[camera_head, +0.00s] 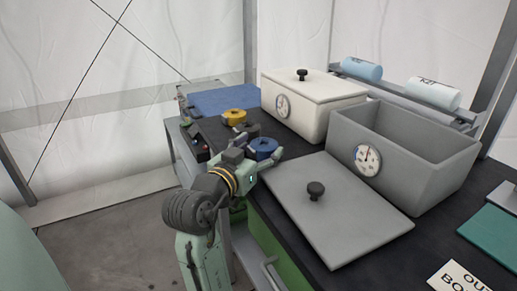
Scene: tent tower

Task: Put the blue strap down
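The blue strap (264,146) is a small roll with a hole in its middle. It sits between the two fingers of my gripper (261,146), one finger on its left and one on its right, and the gripper appears shut on it. The strap and gripper are over the near left part of the black table top, beside the grey lid. The strap's underside is hidden, so I cannot tell whether it touches the table.
A yellow roll (235,116) and a dark roll (249,130) lie just behind. A white lidded box (312,108), an open grey box (428,165) with a dial, and a flat grey lid (337,208) with a knob take up the table. A blue mat (222,98) lies at the far left.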

